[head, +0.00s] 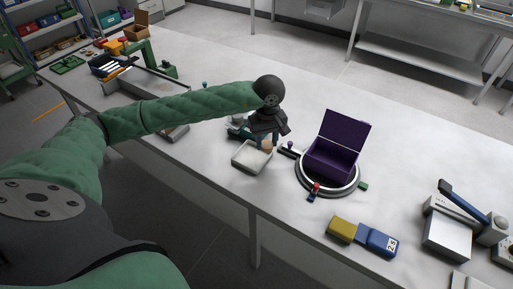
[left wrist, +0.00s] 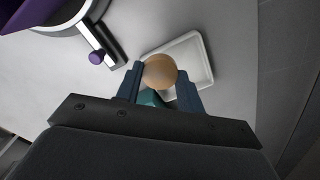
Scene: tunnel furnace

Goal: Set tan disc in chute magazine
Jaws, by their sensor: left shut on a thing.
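The tan disc (left wrist: 160,71) is between the fingers of my left gripper (left wrist: 158,82), seen face-on in the left wrist view. In the head view the tan disc (head: 267,144) shows small below my left gripper (head: 266,141), just above the far right edge of a shallow white tray (head: 238,163). The gripper is shut on the disc. A teal part (head: 237,130) stands behind the tray, partly hidden by the gripper; I cannot tell whether it is the chute magazine. My right gripper is not in view.
An open purple box (head: 333,160) sits on a round turntable with coloured knobs, right of the tray. Yellow (head: 342,229) and blue (head: 377,241) blocks lie near the front edge. A blue-handled device (head: 462,200) stands at right.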

